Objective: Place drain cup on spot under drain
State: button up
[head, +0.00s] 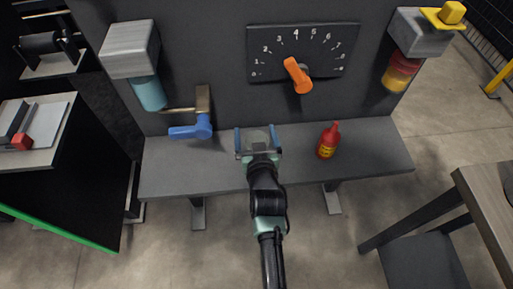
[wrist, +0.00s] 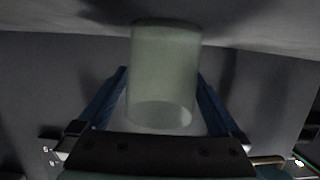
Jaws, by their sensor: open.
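The drain cup is a clear, pale greenish cup (head: 257,136) on the grey shelf at the foot of the dark panel. In the wrist view the cup (wrist: 165,75) stands between my two blue fingers. My gripper (head: 258,142) is open around it, one finger on each side; I cannot tell whether either finger touches it. The drain is a brass pipe (head: 203,97) with a blue valve handle (head: 190,130), left of my gripper. No marked spot can be made out below it.
A red bottle with a yellow label (head: 328,141) stands on the shelf (head: 375,160) right of my gripper. A dial with an orange pointer (head: 298,75) is on the panel above. The shelf's left part is clear below the valve handle.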

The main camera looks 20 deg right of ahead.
jog(key=c, duration=1.4)
jog(key=shift+r, duration=0.15)
jog(key=shift+c, duration=0.2)
